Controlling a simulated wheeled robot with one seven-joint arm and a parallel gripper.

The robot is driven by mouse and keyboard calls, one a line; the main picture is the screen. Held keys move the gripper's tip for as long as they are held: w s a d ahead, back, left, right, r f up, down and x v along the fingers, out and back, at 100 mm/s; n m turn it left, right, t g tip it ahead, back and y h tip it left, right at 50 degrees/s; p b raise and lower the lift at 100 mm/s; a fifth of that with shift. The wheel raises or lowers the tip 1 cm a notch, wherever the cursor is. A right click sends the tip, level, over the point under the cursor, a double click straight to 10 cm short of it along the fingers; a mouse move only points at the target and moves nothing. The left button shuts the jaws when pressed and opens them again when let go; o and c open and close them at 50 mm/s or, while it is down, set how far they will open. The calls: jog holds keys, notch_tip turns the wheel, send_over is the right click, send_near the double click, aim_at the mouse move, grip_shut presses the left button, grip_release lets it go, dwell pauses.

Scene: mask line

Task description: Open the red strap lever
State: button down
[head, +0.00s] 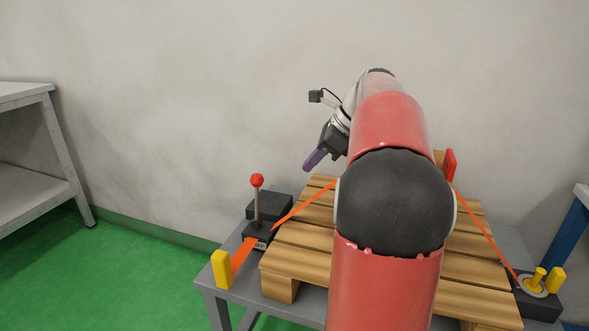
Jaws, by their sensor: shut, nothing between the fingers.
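The strap lever (257,202) stands upright at the left of the table, a grey rod with a red ball knob (257,180) on a dark base block. An orange strap (303,206) runs from that base up over the wooden pallet (290,262) and down its right side. My gripper (312,162), with purple fingers, is shut and empty. In the picture it is above and to the right of the red knob, apart from it. My arm hides the middle of the pallet and strap.
Yellow posts stand at the left (221,270) and right (556,280) table ends. A dark block with a round plate and yellow peg (537,278) holds the strap's right end. A red piece (450,165) rises behind the pallet. A grey shelf (30,150) stands far left, with green floor between.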

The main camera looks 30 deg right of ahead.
jog(key=b+x, duration=0.2)
jog(key=x, duration=0.7)
jog(key=shift+f, duration=0.1)
jog(key=shift+w+a+r, duration=0.4)
jog(key=shift+w+a, duration=0.25)
jog(key=shift+a, duration=0.05)
jog(key=shift+w+a+r, duration=0.4)
jog(key=shift+w+a, duration=0.2)
jog(key=shift+a, duration=0.1)
jog(key=shift+r+p, duration=0.1)
jog(key=shift+p, duration=0.25)
